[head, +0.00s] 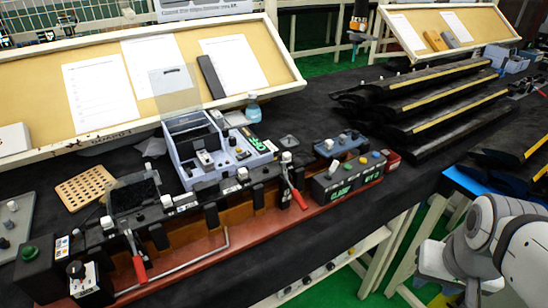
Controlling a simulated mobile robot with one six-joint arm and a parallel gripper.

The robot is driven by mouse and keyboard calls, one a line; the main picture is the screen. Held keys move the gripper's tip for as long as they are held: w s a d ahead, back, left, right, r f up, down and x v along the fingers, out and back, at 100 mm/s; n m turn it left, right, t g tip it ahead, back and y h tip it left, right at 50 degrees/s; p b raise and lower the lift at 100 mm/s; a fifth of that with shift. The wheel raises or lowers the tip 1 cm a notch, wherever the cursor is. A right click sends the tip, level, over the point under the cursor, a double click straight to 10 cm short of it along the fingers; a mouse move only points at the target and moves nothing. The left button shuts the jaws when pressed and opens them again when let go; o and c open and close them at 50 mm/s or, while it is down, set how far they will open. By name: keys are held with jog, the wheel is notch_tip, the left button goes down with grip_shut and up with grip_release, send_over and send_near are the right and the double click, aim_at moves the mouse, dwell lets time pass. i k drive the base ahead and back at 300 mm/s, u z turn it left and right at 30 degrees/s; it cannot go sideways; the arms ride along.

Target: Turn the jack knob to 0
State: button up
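Several knobs are in view, and I cannot tell for certain which is the jack knob. A black knob (76,269) stands on a small white-faced box (85,284) at the near left end of the long fixture. Its pointer and any markings are too small to read. Several small round knobs (330,266) sit on a rail below the table's front edge. My white arm shows at the lower right, well apart from these knobs. My gripper is out of the picture.
The fixture (190,258) has a reddish-brown base and two red-handled levers (139,268). A box with green displays (345,187) stands at its right end. A grey tray (185,165) sits behind. Dark trim strips (430,95) lie at the right. Dark table surface is clear around (345,225).

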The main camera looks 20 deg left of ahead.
aim_at(76, 269)
jog(key=u, duration=0.6)
jog(key=k, duration=1.2)
jog(key=u, duration=0.6)
jog(key=i, duration=0.65)
